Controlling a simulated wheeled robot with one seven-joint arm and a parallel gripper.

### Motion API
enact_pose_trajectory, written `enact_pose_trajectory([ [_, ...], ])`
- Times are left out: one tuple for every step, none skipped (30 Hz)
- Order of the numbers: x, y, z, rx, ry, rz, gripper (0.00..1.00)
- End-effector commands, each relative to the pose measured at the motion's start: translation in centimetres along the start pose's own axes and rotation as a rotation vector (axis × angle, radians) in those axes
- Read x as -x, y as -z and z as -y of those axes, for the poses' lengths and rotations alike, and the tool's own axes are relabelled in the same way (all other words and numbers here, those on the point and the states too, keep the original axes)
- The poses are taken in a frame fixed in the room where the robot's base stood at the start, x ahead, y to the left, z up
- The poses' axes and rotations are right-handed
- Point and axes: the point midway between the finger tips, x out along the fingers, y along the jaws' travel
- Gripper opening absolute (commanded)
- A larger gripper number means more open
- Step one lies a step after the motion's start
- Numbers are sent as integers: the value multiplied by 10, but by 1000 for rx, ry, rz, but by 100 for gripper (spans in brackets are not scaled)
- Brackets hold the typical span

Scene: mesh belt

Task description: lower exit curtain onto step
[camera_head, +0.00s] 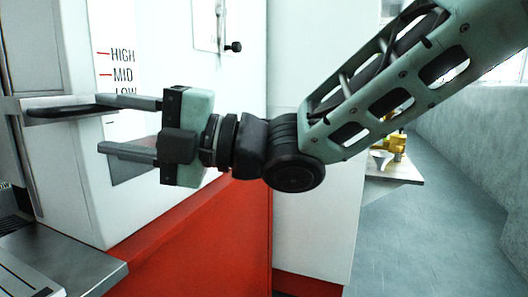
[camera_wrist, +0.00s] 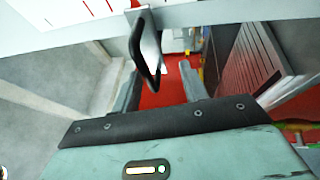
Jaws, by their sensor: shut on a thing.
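The exit curtain shows as a grey horizontal bar (camera_head: 58,101) with a dark loop handle (camera_head: 72,111) at the left. My gripper (camera_head: 104,124) is at this handle, its two fingers one above the other and a gap between them. In the wrist view the dark handle (camera_wrist: 147,45) stands at the fingertips, close to the left finger. A white scale marked HIGH, MID and LOW (camera_head: 122,74) is on the machine's face. In the head view the bar appears just below the LOW mark. The curtain's lower part cannot be made out.
A metal ledge (camera_head: 85,268) lies below at the lower left. The white machine stands on a red base (camera_head: 225,240). A small dark knob (camera_head: 234,47) sticks out above my wrist. A table with a yellow object (camera_head: 397,143) stands behind right. The floor at right is clear.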

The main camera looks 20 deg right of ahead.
Motion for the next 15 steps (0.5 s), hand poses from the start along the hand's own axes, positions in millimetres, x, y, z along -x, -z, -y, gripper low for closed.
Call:
enact_pose_trajectory([
  [6, -1, 8, -5, 17, 6, 33],
  [8, -1, 8, -5, 17, 6, 33],
  [11, -2, 9, -5, 17, 7, 33],
  [13, -2, 8, -5, 17, 7, 33],
  [15, -2, 8, -5, 16, 8, 33],
  [18, -2, 8, -5, 15, 7, 33],
  [20, -2, 7, -5, 14, 7, 33],
  [22, -2, 7, -4, 14, 6, 33],
  [24, -1, 6, -4, 13, 6, 33],
  [26, -1, 6, -4, 12, 6, 33],
  [28, -1, 6, -3, 10, 6, 33],
  [30, -1, 5, -3, 9, 6, 33],
  [32, -1, 4, -2, 8, 5, 33],
  [34, -1, 4, -2, 7, 5, 33],
  [37, -1, 4, -2, 7, 4, 33],
])
